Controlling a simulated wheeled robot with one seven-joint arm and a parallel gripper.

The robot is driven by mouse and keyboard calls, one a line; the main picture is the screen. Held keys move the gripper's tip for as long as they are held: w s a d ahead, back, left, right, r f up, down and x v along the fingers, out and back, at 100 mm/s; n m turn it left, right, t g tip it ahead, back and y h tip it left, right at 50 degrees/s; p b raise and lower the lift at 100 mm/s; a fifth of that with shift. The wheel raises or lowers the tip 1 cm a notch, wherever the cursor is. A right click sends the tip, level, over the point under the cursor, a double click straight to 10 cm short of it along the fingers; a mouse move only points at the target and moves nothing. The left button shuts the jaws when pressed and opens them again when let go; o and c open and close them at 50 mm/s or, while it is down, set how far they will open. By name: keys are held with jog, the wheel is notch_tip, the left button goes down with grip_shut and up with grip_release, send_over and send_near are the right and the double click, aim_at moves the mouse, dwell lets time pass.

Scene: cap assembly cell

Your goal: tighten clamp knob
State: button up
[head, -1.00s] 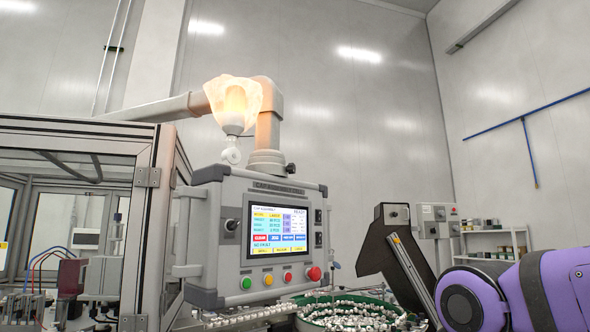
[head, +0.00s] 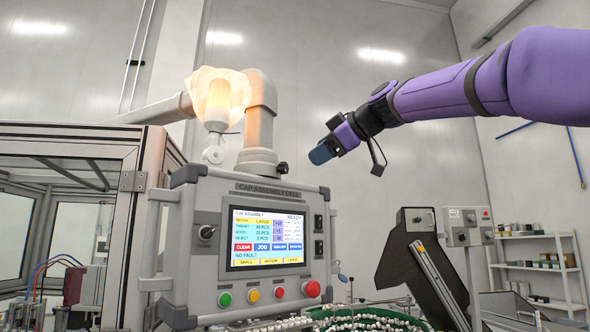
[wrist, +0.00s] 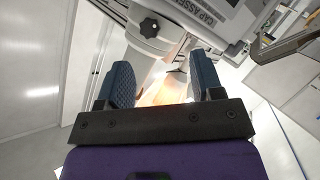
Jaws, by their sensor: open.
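The clamp knob (head: 281,168) is a small black knob at the right side of the grey collar under the support arm, on top of the control panel. In the wrist view the clamp knob (wrist: 149,27) is a dark lobed knob beyond the fingers, above the gap between them. My gripper (head: 320,153) is to the right of the knob and slightly higher, with clear space between. In the wrist view my gripper (wrist: 161,78) has its two blue ribbed fingers apart with nothing between them.
The control panel (head: 263,308) with screen and buttons stands below. A lit, wrapped lamp (head: 217,95) hangs left of the support arm (head: 262,115). A framed enclosure (head: 150,165) is at left. A green bowl of caps (head: 365,318) and a dark conveyor (head: 420,262) are lower right.

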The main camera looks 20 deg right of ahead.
aim_at(286, 167)
jog(key=shift+n, duration=0.5)
jog(key=x, duration=0.3)
jog(key=r+x, duration=0.1)
jog(key=x, duration=0.3)
jog(key=w+r+x, duration=0.1)
jog(key=x, duration=0.3)
jog(key=shift+d+r, duration=0.1)
jog(key=shift+s, duration=0.1)
jog(key=c, duration=0.9)
